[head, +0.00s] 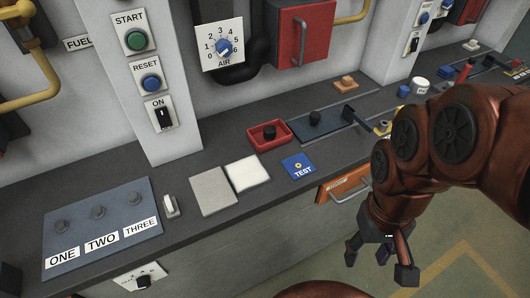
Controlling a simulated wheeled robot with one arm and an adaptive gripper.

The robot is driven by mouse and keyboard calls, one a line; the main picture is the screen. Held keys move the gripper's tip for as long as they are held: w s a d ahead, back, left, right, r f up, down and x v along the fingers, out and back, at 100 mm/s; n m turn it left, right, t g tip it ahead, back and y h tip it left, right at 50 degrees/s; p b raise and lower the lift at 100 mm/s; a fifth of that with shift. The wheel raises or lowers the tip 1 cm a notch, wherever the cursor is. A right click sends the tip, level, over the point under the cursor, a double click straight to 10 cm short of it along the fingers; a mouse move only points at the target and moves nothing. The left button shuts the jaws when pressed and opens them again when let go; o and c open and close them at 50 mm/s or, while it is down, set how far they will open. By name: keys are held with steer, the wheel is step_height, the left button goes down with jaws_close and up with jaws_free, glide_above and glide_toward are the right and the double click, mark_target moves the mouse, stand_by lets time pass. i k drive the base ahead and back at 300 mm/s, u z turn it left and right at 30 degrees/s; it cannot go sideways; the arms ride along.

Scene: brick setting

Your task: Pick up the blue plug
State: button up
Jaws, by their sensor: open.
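A small blue piece (404,91), which may be the blue plug, sits on the grey counter toward the back right, just left of a white cup-like piece (420,84). It is too small to make out its shape. Another small blue patch (446,71) shows farther back, so I cannot be sure which is the plug. My gripper (380,262) hangs in front of the counter at the lower right, pointing down, with its fingers apart and nothing between them. It is well below and nearer than the blue pieces.
The counter (205,160) carries a red tray (252,137) with a black knob, a dark plate (330,121) with a black peg, an orange block (345,84), a blue TEST plate (298,172), and grey and white squares. An orange drawer (343,186) is beside my arm. My arm hides the counter's right part.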

mark_target(403, 91)
steer(key=z, duration=2.1)
steer(key=i, duration=1.7)
steer(key=u, duration=3.65)
